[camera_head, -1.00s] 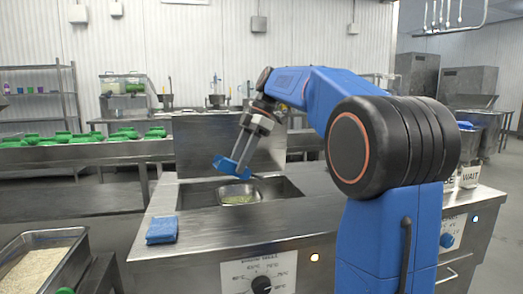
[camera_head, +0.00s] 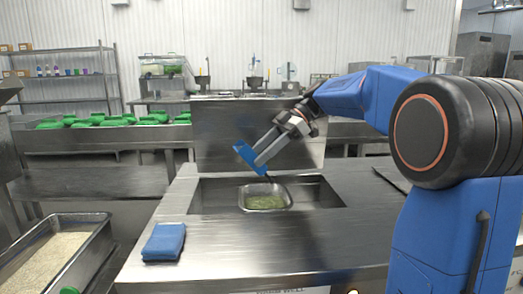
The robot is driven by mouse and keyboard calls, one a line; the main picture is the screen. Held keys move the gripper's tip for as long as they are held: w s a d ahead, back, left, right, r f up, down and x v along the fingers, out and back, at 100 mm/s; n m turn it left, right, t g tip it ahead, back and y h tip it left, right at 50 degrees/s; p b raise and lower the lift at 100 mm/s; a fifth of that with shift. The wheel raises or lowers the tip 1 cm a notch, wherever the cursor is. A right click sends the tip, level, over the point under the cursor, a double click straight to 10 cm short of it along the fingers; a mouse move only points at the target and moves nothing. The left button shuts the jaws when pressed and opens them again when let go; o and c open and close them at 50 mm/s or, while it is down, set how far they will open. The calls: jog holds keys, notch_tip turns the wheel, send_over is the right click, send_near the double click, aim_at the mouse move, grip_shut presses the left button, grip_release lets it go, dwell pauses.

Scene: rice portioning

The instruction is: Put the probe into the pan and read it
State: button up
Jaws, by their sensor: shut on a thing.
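The pan (camera_head: 266,210) is a small metal container with green contents, set in the sunken well of the steel counter. My gripper (camera_head: 258,160) is above the pan, near its back edge, tilted down to the left. It is shut on the probe (camera_head: 249,157), which shows as a blue body at the fingertips. A thin dark part points down toward the pan. I cannot tell whether its tip touches the contents. No reading is legible.
A folded blue cloth (camera_head: 164,242) lies on the counter's front left. A deep tray (camera_head: 100,240) of rice-like grain stands at the lower left. Several green containers (camera_head: 95,121) line a shelf behind. The counter in front of the well is clear.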

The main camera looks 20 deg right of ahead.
notch_tip(320, 180, down, 11)
jog(key=shift+r, duration=0.2)
dwell(0.8)
dwell(6.5)
